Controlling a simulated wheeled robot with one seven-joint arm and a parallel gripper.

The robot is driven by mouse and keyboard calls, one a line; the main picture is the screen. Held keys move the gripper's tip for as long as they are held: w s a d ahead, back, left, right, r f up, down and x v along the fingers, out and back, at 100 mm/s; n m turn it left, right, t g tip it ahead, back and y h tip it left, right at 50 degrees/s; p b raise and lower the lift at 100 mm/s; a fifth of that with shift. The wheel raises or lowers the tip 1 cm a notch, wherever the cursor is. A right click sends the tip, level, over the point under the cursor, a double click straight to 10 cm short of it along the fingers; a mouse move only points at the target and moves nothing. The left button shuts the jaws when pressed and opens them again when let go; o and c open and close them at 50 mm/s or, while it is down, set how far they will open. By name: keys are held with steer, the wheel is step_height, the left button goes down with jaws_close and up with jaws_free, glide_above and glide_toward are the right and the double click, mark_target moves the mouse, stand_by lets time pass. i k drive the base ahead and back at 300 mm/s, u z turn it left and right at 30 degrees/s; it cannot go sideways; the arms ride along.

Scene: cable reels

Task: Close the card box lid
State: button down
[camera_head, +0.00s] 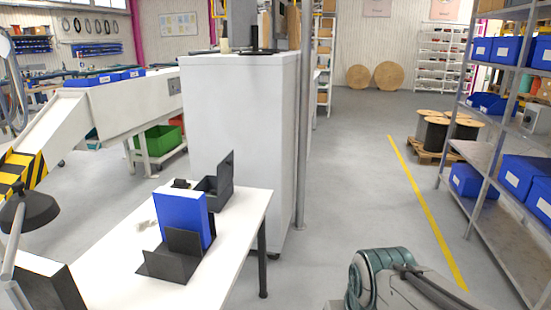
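A small dark grey box (208,187), which looks like the card box, stands on the white table near its far end. Its lid (226,170) stands up, open, on the right side of the box. The box is partly hidden behind a blue upright binder or block (181,218). Part of my arm, grey and teal, shows at the bottom right, well away from the box. My gripper is not in view.
The blue block stands in a dark angled holder (165,264) on the white table (205,288). A black lamp (28,210) is at the left. A tall white cabinet (240,130) stands behind the table.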

mark_target(225, 170)
steer(key=z, duration=0.45)
steer(key=i, duration=2.15)
steer(key=u, duration=0.7)
